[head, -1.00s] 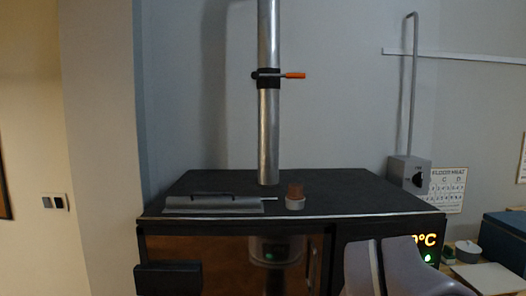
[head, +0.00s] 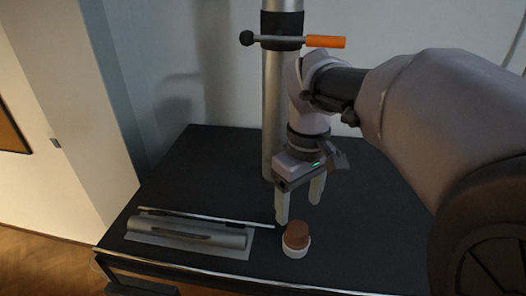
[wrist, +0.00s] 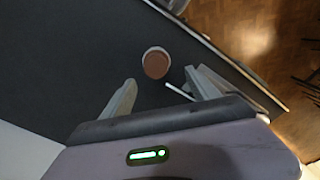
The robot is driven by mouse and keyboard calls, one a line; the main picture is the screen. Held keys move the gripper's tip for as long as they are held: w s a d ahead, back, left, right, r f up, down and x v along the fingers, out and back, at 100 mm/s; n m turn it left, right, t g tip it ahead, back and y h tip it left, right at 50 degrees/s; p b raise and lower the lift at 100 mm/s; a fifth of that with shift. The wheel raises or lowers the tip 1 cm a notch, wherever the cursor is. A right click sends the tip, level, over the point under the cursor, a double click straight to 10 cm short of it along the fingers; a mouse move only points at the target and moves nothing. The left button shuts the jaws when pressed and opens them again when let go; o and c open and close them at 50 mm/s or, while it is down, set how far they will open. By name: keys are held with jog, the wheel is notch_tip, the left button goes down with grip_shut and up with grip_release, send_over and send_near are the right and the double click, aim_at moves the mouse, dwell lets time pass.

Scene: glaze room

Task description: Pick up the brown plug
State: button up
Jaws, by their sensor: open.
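The brown plug (head: 297,234) sits in a small white ring-like holder (head: 296,251) on the dark top of the kiln-like cabinet, close to its front edge. In the wrist view the plug (wrist: 156,64) shows from above as a brown disc with a pale rim, beyond the fingertips and between their lines. My gripper (head: 298,205) points down, open and empty, with its fingertips above and just behind the plug. In the wrist view my gripper (wrist: 160,82) has its two fingers spread wide. Neither finger visibly touches the plug.
A grey metal cylinder piece with a thin rod (head: 187,232) lies left of the plug. A vertical metal pipe (head: 275,140) with an orange-handled lever (head: 325,42) rises behind my gripper. The dark top (head: 215,165) is clear at the back left.

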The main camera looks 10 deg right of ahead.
aim_at(298, 228)
jog(key=f, duration=0.2)
jog(key=w+f, duration=0.1)
jog(key=f, duration=0.1)
jog(key=shift+w+d, duration=0.1)
jog(key=shift+d, duration=0.25)
jog(key=f, duration=0.5)
jog(key=shift+s, duration=0.4)
jog(key=shift+w+f, duration=0.3)
jog(key=shift+s+r, duration=0.1)
jog(key=shift+s, duration=0.1)
jog(key=c, duration=1.5)
